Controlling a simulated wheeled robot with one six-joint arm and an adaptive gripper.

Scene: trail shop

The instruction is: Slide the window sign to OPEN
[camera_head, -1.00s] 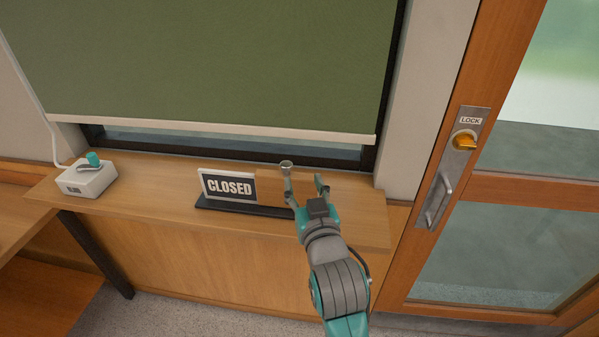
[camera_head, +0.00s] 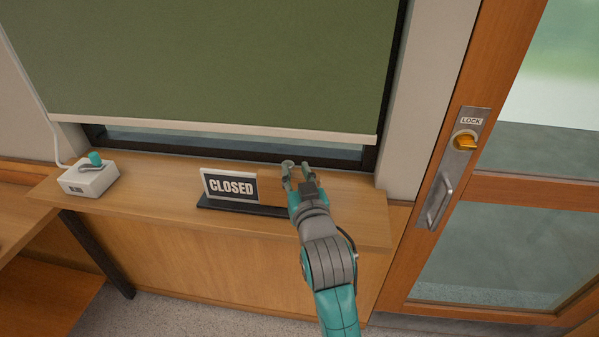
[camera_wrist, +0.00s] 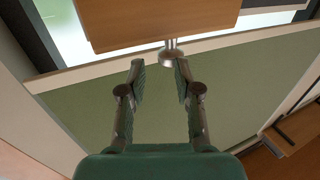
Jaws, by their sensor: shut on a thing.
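The window sign (camera_head: 230,186) stands on the wooden sill, its left part showing CLOSED in white on dark. A plain wooden sliding cover (camera_head: 270,190) sits to the right of the word, on the same dark base (camera_head: 240,207). In the wrist view, the cover (camera_wrist: 150,22) fills the top, with a small metal knob (camera_wrist: 171,55) on it. My gripper (camera_head: 298,170) is at the sign's right end.
A white switch box (camera_head: 88,179) with a teal-tipped lever stands at the sill's left end. A green blind (camera_head: 210,60) hangs behind. A door with a LOCK plate (camera_head: 450,175) and handle is at right. The sill between box and sign is clear.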

